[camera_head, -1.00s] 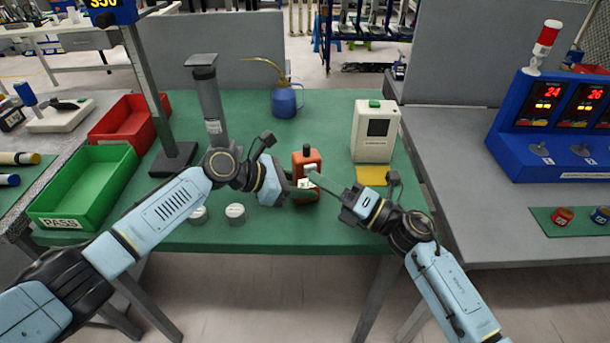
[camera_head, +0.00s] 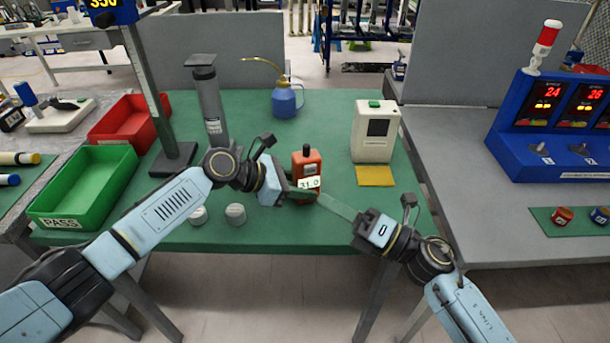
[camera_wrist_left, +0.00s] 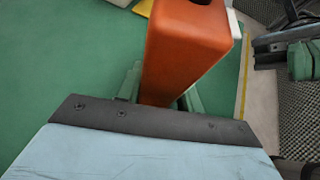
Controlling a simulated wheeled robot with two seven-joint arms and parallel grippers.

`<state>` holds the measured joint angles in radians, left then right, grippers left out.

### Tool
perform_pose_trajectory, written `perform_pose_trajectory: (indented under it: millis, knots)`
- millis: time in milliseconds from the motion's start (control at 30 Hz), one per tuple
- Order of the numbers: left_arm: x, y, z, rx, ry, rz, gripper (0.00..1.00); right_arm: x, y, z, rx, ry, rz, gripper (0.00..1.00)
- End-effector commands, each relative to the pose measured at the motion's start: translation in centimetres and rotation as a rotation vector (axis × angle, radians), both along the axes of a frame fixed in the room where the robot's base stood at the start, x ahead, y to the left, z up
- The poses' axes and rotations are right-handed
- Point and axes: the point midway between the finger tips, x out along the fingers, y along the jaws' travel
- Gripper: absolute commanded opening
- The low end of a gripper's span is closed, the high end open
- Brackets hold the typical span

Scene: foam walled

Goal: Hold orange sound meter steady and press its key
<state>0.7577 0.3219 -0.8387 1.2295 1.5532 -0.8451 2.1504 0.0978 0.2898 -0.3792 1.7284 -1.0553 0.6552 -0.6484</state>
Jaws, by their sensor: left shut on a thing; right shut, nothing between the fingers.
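The orange sound meter (camera_head: 307,163) stands upright on the green table with a dark top, and its display reads about 31.0. My left gripper (camera_head: 302,192) is shut around its lower body from the left. In the left wrist view the meter (camera_wrist_left: 185,45) stands between the green fingers (camera_wrist_left: 160,95). My right gripper (camera_head: 325,200) is shut and empty, its fingers pointing left, with the tips just right of and below the display. I cannot tell whether the tips touch the meter. The key cannot be made out.
A cream instrument (camera_head: 376,135) with a yellow card (camera_head: 374,176) stands to the right. A blue oil can (camera_head: 285,100) is behind. Two round white-topped pieces (camera_head: 235,213) lie at the front left. A green PASS bin (camera_head: 85,185) and a grey column (camera_head: 210,105) stand further left.

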Motion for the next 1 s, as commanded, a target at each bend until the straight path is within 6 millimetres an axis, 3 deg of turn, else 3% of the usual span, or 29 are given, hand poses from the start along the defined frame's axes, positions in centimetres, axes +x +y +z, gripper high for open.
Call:
perform_pose_trajectory:
  millis: [233,267,467,767,1000]
  knots:
    - [0.0,0.0,0.0,-0.001,0.0,0.0,0.24,-0.2,-0.1,0.0,0.0,0.0,0.0,0.0]
    - [0.0,0.0,0.0,-0.001,0.0,0.0,0.38,-0.2,-0.1,0.0,0.0,0.0,0.0,0.0]
    - [0.0,0.0,0.0,-0.001,0.0,0.0,0.62,-0.2,0.0,0.0,0.0,0.0,0.0,0.0]
    - [-0.1,0.2,0.1,0.0,0.0,0.0,0.62,-0.2,0.0,0.0,0.0,0.0,0.0,0.0]
    - [-0.9,3.2,1.8,0.001,-0.003,0.002,0.62,-0.2,0.0,0.0,0.0,0.0,0.0,0.0]
